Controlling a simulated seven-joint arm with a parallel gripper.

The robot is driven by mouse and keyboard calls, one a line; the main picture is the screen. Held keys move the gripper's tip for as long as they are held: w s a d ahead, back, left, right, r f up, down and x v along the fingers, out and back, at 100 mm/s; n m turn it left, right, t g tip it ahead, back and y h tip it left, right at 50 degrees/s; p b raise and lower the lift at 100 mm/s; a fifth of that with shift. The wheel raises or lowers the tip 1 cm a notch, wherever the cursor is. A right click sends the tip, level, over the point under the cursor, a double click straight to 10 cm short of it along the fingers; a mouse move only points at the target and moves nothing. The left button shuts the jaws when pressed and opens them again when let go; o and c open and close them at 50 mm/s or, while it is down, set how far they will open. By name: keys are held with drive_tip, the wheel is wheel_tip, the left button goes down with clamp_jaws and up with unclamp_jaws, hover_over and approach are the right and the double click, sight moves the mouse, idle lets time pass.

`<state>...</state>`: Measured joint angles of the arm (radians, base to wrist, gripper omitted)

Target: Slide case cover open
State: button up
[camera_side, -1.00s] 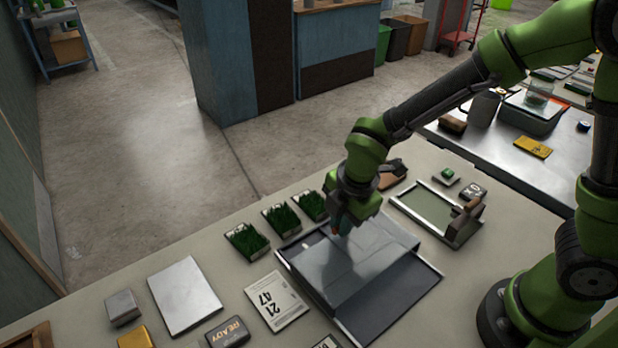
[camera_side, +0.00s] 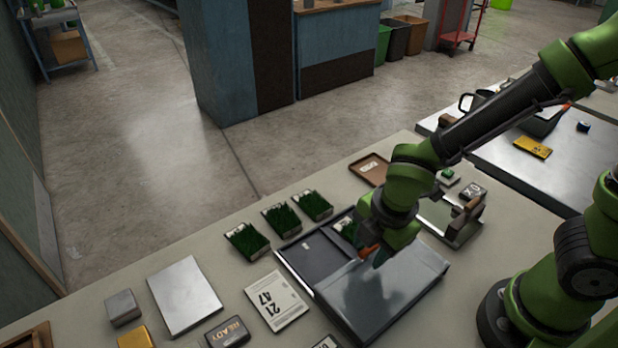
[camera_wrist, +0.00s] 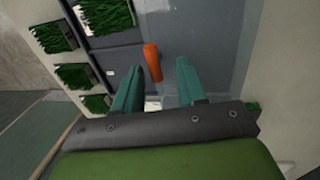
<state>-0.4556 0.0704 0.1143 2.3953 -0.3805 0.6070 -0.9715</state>
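The case (camera_side: 312,262) lies on the bench, its far-left part uncovered and showing a dark interior. A turf piece (camera_side: 343,228) sits inside at that end; turf also shows at the top of the wrist view (camera_wrist: 106,15). The grey, partly see-through cover (camera_side: 395,290) lies over the near-right part of the case. Its orange handle (camera_wrist: 152,62) is near the cover's edge. My gripper (camera_wrist: 160,68) is open, its teal fingers apart, with the handle in the gap, nearer the left finger. Whether a finger touches the handle is unclear.
Several turf samples (camera_side: 281,218) line the case's far-left side. A 21/47 card (camera_side: 277,301) and a metal plate (camera_side: 185,296) lie to the left. A framed tray (camera_side: 462,228) stands close at the right. A brown tray (camera_side: 371,168) lies behind.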

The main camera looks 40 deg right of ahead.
sight(379, 276)
drive_tip(key=s+r, duration=0.3)
drive_tip(key=r, duration=1.3)
drive_tip(key=shift+r, duration=0.3)
drive_tip(key=shift+s, duration=0.1)
drive_tip(key=d+m+t+y, duration=0.1)
drive_tip(key=d+m, duration=0.4)
drive_tip(key=m, duration=0.6)
drive_tip(key=d+m+t+y, duration=0.1)
drive_tip(key=d+m+t, duration=0.3)
drive_tip(key=m, duration=0.7)
drive_tip(key=shift+w+d+r, duration=0.3)
drive_tip(key=shift+d, duration=0.7)
